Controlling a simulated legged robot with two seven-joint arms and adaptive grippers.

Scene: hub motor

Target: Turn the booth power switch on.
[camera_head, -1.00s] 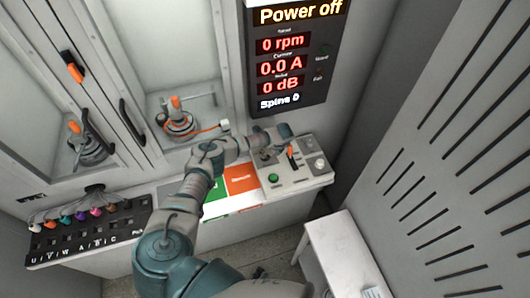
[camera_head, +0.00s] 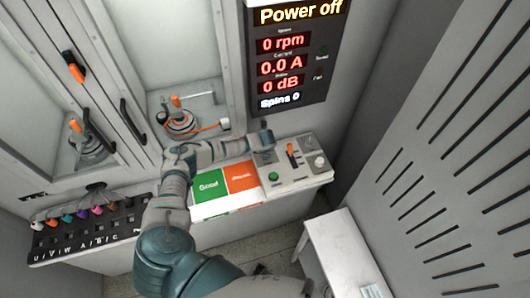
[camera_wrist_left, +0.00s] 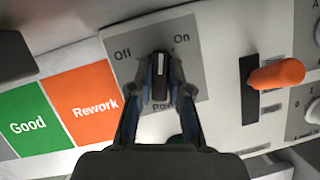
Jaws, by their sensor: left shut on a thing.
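The booth power switch is a black rotary knob with a white line (camera_wrist_left: 160,72) on a grey plate marked Off at left and On at right. In the left wrist view its line stands nearly upright, between the two labels. My left gripper (camera_wrist_left: 158,88) is shut on the knob, one finger on each side. In the head view my left gripper (camera_head: 264,146) is at the left part of the control panel (camera_head: 300,179) and hides most of the knob. The display (camera_head: 290,55) reads "Power off", 0 rpm, 0.0 A and 0 dB. My right gripper is not in view.
An orange-handled lever (camera_head: 291,150) stands just right of the switch. A green button (camera_head: 273,177) is in front. The green Good (camera_head: 209,186) and orange Rework (camera_head: 241,177) areas lie left of the panel. A white table (camera_head: 345,250) stands at lower right.

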